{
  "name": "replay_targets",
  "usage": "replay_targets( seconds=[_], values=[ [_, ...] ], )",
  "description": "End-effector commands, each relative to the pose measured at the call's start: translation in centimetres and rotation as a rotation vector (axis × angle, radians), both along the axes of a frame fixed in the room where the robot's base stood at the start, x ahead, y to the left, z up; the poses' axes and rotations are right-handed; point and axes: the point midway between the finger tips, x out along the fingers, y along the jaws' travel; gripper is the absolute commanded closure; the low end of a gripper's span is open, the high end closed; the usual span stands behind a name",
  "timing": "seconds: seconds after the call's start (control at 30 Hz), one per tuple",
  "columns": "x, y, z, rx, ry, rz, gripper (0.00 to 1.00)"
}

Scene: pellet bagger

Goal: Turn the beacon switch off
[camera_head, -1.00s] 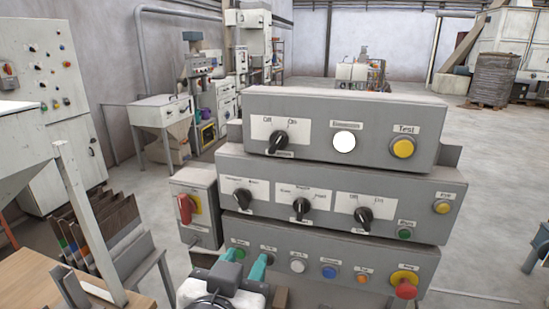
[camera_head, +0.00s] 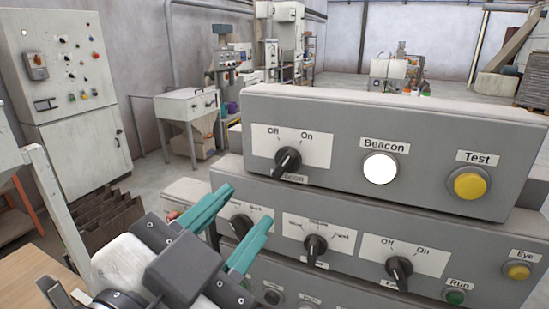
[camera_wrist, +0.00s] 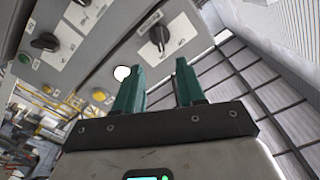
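The beacon switch (camera_head: 287,162) is a black rotary knob on a white plate marked Off and On, at the left of the top grey panel. Its pointer leans up and right, towards On. The beacon lamp (camera_head: 380,168) beside it glows white. In the wrist view the switch (camera_wrist: 160,37) lies just beyond the fingertips. My gripper (camera_head: 243,208), with teal fingers, is open and empty. It appears below and left of the switch in the head view, apart from it. Its fingers (camera_wrist: 159,68) show a clear gap in the wrist view.
A yellow Test button (camera_head: 469,183) sits right of the lamp. The panel below carries more black knobs, including another Off/On knob (camera_head: 399,270), a green Run button (camera_head: 455,297) and a yellow Eye button (camera_head: 517,271). A white cabinet (camera_head: 65,95) stands at the back left.

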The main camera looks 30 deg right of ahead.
Motion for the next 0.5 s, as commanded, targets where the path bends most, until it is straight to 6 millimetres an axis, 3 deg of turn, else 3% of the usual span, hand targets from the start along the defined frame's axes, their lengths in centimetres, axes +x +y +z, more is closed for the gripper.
replay_targets(
  seconds=[0.17,0.5],
  values=[
    [0.8,-1.1,0.2,0.000,0.001,-0.002,0.61],
    [4.3,-6.1,0.3,0.000,0.002,-0.004,0.61]
  ],
)
